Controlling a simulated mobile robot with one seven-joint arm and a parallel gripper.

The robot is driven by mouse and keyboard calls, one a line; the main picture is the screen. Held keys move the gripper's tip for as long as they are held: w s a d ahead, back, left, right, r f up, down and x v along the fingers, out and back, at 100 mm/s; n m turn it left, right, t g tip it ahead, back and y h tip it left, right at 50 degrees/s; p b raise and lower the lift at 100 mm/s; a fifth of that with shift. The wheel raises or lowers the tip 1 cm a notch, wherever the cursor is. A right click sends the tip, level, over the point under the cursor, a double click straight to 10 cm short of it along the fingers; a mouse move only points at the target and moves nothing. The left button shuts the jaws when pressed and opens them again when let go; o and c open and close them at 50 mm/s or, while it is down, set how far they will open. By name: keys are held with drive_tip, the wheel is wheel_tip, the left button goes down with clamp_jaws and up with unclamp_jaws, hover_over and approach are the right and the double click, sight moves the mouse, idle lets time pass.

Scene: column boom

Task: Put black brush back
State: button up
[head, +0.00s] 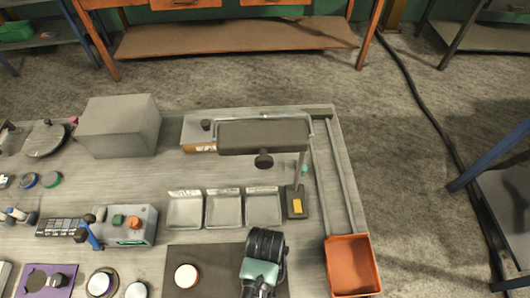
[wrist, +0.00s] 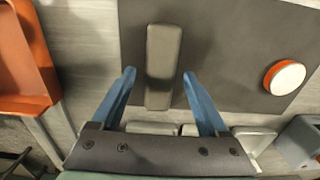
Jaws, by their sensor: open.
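A dark grey oblong block (wrist: 164,48), which I take to be the black brush, lies on the dark mat (wrist: 215,60) in the wrist view. My gripper (wrist: 159,73) is open, with its blue fingers apart on either side of the block's nearer part. I see a gap between each finger and the block, and its far end reaches beyond the fingertips. In the head view my gripper (head: 262,272) is over the right part of the mat (head: 215,262) and hides the block. The fingertips do not show there.
A white disc with an orange rim (head: 187,276) lies on the mat. Several shallow grey trays (head: 223,208) stand behind it. A lamp-like bar (head: 264,135) on a stand with a yellow label (head: 297,206) hangs over the back. An orange bin (head: 351,266) is at the right edge.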

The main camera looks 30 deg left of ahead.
wheel_tip(320, 180, up, 10)
idle(0.3)
drive_tip(key=shift+s, duration=0.1)
idle(0.4)
